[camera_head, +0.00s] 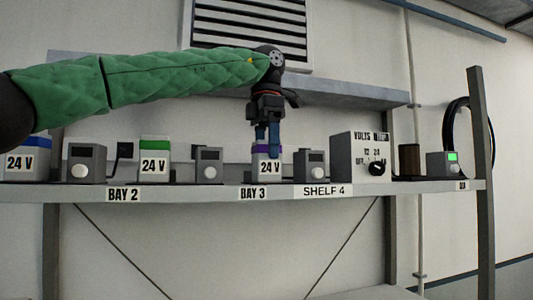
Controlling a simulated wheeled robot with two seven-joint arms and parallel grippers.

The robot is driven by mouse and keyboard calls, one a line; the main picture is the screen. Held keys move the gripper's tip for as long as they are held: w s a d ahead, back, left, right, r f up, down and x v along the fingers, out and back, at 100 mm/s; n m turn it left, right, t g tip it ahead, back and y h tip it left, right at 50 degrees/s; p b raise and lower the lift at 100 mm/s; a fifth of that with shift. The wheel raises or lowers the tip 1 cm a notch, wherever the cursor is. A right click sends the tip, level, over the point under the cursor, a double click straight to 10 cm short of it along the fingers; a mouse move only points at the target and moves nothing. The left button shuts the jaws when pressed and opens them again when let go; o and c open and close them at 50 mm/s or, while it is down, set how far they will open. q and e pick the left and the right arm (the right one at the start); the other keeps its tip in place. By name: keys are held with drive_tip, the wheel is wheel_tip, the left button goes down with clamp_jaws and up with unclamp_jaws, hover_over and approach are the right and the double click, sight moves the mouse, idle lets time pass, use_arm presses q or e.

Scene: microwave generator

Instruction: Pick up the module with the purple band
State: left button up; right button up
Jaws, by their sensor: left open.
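The module with the purple band (267,166) stands upright at Bay 3 on the shelf, its 24 V label facing me. Its purple band shows at the top on both sides of my fingers. My left gripper (267,143) points down from above, its blue fingers at the top of this module. The jaws are open; whether they touch the module I cannot tell. My right gripper is not in view.
A green-banded module (155,156) and a blue-banded module (20,163) stand further left on the shelf (200,192). Small grey knob boxes stand between them, one (310,166) close right of the purple-banded module. A volts selector box (360,157) stands further right. An upper ledge (345,93) runs behind my arm.

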use_arm(q)
drive_tip(key=shift+w+f, duration=0.15)
drive_tip(key=shift+f, duration=0.75)
drive_tip(key=c, duration=1.2)
drive_tip(key=shift+r, duration=0.1)
